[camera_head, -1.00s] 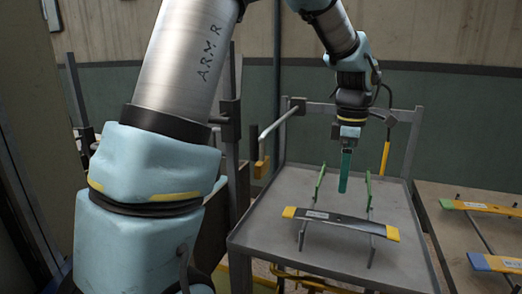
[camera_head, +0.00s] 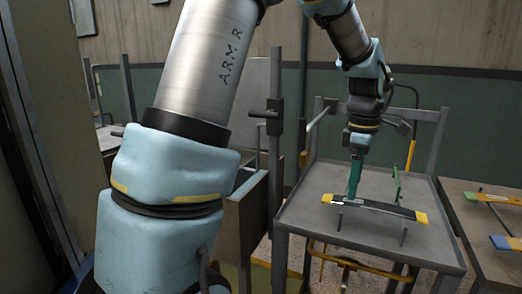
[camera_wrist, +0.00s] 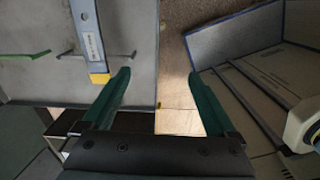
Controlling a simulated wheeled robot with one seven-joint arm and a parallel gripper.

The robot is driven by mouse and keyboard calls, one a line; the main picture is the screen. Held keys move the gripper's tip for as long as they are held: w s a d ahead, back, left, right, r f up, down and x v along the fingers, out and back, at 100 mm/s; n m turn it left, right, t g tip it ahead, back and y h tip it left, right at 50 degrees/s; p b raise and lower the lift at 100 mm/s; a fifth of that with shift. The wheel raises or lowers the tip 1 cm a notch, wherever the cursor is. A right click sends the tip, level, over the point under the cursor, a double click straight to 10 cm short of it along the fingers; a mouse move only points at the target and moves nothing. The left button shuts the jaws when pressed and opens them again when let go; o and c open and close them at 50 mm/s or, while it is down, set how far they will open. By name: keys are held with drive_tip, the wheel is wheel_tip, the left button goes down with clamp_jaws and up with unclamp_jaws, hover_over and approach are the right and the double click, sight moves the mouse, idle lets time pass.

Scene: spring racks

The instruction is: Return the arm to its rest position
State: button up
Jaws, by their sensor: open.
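My gripper (camera_head: 354,180) hangs from my arm over the left part of the grey table in the head view, its green fingers pointing down. In the wrist view my gripper (camera_wrist: 162,80) is open, its two green fingers wide apart with nothing between them. A dark bar with yellow ends (camera_head: 375,207) lies on thin supports on the table. In the wrist view this bar (camera_wrist: 88,35) is at the upper left, its yellow tip close to the left finger but apparently not held.
The grey table (camera_head: 415,245) has raised rear posts. A green-ended piece (camera_head: 395,182) stands behind the bar. Another table (camera_head: 475,235) with coloured-ended bars is at the right. A bin (camera_head: 245,215) stands left of the grey table; an open box (camera_wrist: 225,50) shows in the wrist view.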

drive_tip(key=s+a+f+m, duration=0.1)
drive_tip(key=a+m, duration=0.3)
drive_tip(key=a, duration=0.5)
drive_tip(key=s+a+f+m+t, duration=0.1)
drive_tip(key=a+m, duration=0.4)
drive_tip(key=a, duration=0.5)
drive_tip(key=s+a+f+m, duration=0.2)
drive_tip(key=a+f+m, duration=0.2)
drive_tip(key=a, duration=0.6)
drive_tip(key=shift+s+f+m+t, duration=0.2)
drive_tip(key=shift+s+m+t, duration=0.1)
drive_tip(key=shift+s, duration=0.05)
drive_tip(key=shift+c, duration=0.2)
